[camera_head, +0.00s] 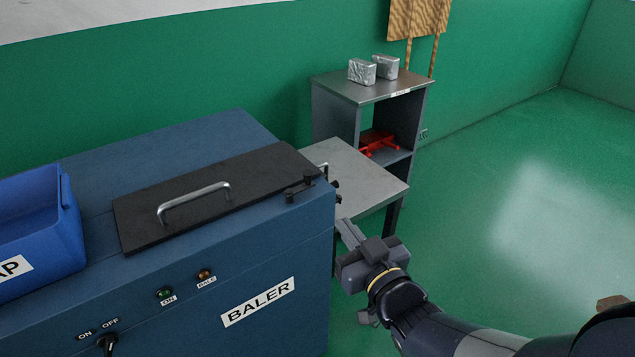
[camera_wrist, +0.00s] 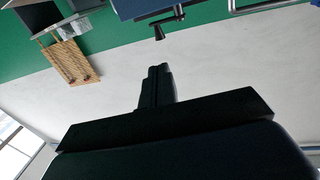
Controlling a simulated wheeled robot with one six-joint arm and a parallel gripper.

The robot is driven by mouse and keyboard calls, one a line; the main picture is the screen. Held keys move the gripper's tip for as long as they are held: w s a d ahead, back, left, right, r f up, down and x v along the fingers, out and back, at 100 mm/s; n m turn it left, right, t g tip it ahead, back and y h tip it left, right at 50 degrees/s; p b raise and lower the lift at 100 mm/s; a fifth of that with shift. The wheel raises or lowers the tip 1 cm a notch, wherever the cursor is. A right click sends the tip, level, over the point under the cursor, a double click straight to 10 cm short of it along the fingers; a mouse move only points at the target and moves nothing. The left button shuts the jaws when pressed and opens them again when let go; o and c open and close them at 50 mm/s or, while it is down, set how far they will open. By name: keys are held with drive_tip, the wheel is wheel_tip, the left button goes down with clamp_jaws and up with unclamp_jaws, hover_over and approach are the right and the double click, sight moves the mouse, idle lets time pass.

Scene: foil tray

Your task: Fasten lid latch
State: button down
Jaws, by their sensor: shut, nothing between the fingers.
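The dark lid (camera_head: 220,196) with a silver handle (camera_head: 194,202) lies flat on top of the blue baler (camera_head: 180,290). The black latch (camera_head: 300,187) is at the lid's right end, near the baler's right edge. I cannot tell whether it is engaged. In the wrist view a dark bent lever (camera_wrist: 166,22), which looks like the latch, shows at the top. My gripper (camera_head: 345,232) is to the right of the baler, apart from the latch and nearer the camera. Its fingers (camera_wrist: 156,85) are together and empty in the wrist view.
A blue bin (camera_head: 68,215) stands on the baler's left. A grey side table (camera_head: 385,188) adjoins the baler's right end. Behind it a shelf unit (camera_head: 330,85) holds two silver bales (camera_head: 362,72) on top and a red object (camera_head: 375,143) below. The green floor at right is clear.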

sight(309, 178)
drive_tip(key=shift+w, duration=0.1)
drive_tip(key=p+x, duration=0.1)
drive_tip(key=x, duration=1.2)
drive_tip(key=shift+w+a, duration=0.2)
drive_tip(key=shift+w, duration=0.2)
drive_tip(key=shift+w+a+f, duration=0.1)
